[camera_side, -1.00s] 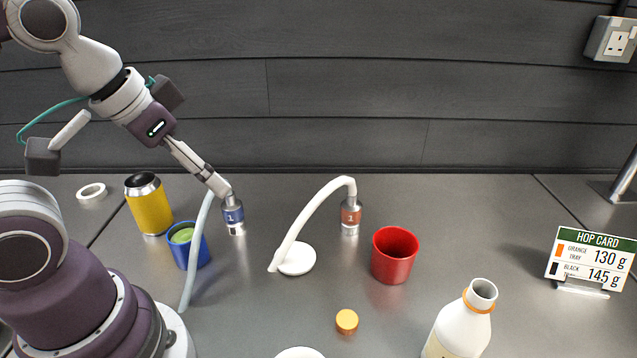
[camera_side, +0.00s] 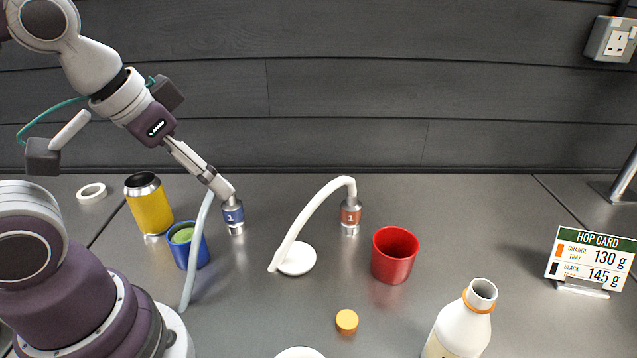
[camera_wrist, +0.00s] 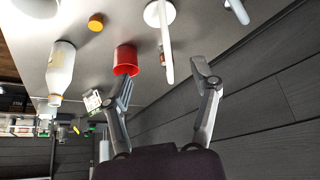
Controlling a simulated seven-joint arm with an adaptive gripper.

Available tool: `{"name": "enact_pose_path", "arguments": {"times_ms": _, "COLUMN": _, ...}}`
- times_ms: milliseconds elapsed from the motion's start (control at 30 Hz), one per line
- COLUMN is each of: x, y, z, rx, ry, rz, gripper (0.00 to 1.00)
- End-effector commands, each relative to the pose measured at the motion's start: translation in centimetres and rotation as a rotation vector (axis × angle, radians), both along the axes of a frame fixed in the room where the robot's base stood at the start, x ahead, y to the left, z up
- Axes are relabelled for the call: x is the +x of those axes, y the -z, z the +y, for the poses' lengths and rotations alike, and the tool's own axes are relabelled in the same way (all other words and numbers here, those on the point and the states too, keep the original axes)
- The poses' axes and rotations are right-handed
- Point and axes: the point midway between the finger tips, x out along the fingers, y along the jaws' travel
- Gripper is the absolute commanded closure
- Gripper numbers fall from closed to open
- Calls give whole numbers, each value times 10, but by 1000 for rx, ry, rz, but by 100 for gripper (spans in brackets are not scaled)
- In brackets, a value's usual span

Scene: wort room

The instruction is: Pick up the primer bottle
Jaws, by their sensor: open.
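A white bottle (camera_side: 458,328) with an orange neck ring and an open mouth stands upright at the bottom right of the side view, its lower part cut off. I take it as the primer bottle; its label cannot be read. It also shows in the wrist view (camera_wrist: 61,70), at the left. My gripper (camera_wrist: 162,71) is open and empty, its fingers apart, well away from the bottle. In the side view my gripper (camera_side: 216,182) is raised at the upper left, near a blue hose fitting in the picture; its fingers overlap there.
A red cup (camera_side: 394,257) and an orange cap (camera_side: 347,321) stand between my gripper and the bottle. Two white hoses end in a blue fitting (camera_side: 233,215) and a copper fitting (camera_side: 351,216). A yellow can (camera_side: 150,208) and blue cup (camera_side: 190,250) stand left; a hop card (camera_side: 591,262) right.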

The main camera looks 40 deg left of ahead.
Motion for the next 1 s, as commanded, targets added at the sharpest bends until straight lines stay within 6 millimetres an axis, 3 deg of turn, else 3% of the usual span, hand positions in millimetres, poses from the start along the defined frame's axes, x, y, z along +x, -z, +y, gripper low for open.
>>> {"name": "enact_pose_path", "arguments": {"times_ms": 100, "x": 0, "y": 0, "z": 0, "rx": 0, "ry": 0, "rz": 0, "gripper": 19}}
{"name": "enact_pose_path", "arguments": {"times_ms": 400, "x": 1, "y": 1, "z": -1, "rx": -3, "ry": 1, "rz": 4, "gripper": 19}}
{"name": "enact_pose_path", "arguments": {"times_ms": 500, "x": 12, "y": 9, "z": -10, "rx": -38, "ry": 9, "rz": 44, "gripper": 19}}
{"name": "enact_pose_path", "arguments": {"times_ms": 567, "x": 24, "y": 20, "z": -24, "rx": -93, "ry": 17, "rz": 90, "gripper": 19}}
{"name": "enact_pose_path", "arguments": {"times_ms": 700, "x": 50, "y": 56, "z": -68, "rx": -323, "ry": 4, "rz": 230, "gripper": 19}}
{"name": "enact_pose_path", "arguments": {"times_ms": 867, "x": 62, "y": 96, "z": -123, "rx": -682, "ry": -103, "rz": 434, "gripper": 19}}
{"name": "enact_pose_path", "arguments": {"times_ms": 1000, "x": 66, "y": 119, "z": -166, "rx": -1050, "ry": -300, "rz": 646, "gripper": 19}}
